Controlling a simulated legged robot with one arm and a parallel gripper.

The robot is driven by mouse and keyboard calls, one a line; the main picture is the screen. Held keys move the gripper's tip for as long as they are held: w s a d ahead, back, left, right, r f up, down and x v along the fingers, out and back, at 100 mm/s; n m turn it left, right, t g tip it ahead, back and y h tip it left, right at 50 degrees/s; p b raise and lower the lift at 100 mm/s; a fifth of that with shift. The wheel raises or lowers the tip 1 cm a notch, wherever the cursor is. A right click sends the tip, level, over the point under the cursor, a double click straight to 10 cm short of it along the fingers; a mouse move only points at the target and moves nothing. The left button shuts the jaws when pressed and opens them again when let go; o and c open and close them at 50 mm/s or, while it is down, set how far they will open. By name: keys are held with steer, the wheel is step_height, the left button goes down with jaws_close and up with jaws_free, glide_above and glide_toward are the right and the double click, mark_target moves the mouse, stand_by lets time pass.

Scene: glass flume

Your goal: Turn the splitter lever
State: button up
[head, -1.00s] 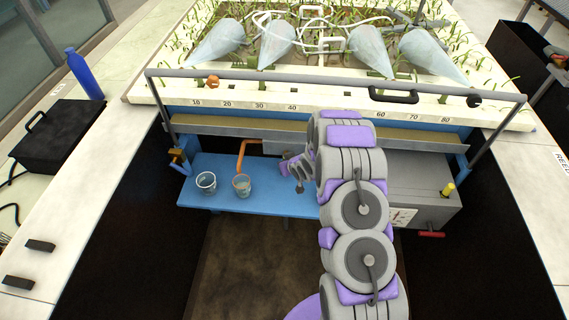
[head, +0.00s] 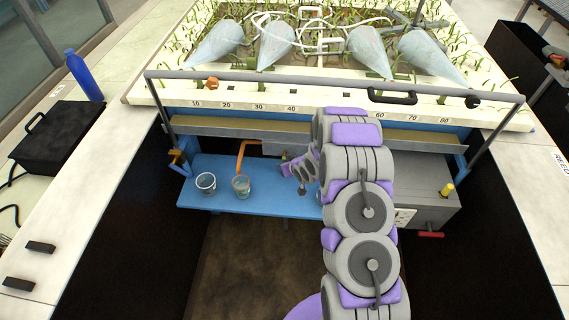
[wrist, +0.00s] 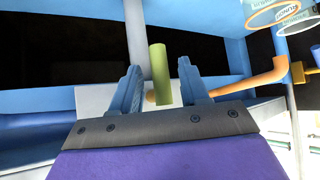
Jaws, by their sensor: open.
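A green cylindrical handle (wrist: 160,74), which looks like the splitter lever, stands between the two blue fingers of my gripper (wrist: 159,80) in the wrist view. The fingers are open, with a visible gap on each side of the handle. Its lower end is near a round tan spot on a pale plate. In the head view my gripper (head: 284,169) is above the blue shelf, just right of the orange pipe (head: 240,155). The handle is tiny there, and my arm hides part of the area behind it.
Two clear cups (head: 206,184) (head: 241,187) stand on the blue shelf (head: 222,207), left of my gripper. A grey box (head: 432,180) with a yellow knob (head: 448,189) and a red handle (head: 431,234) is at right. A grey rail (head: 330,73) crosses above.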

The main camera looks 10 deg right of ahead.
steer(key=p+v, duration=0.2)
steer(key=v, duration=1.3)
steer(key=s+d+r+m+g+h, duration=0.2)
steer(key=s+r+g+h, duration=0.25)
steer(key=s+r, duration=1)
steer(key=s+a+r+g, duration=0.2)
steer(key=s+r, duration=0.1)
steer(key=s, duration=0.5)
steer(key=s+a+r+g+y, duration=0.1)
steer(key=s+a+r+g, duration=0.1)
steer(key=s, duration=0.7)
steer(key=s+a+r+m+g+y, duration=0.1)
steer(key=s+a+r+g, duration=0.1)
steer(key=s+r, duration=0.4)
steer(key=shift+s+a, duration=0.75)
steer(key=shift+s, duration=0.45)
steer(key=shift+f, duration=0.1)
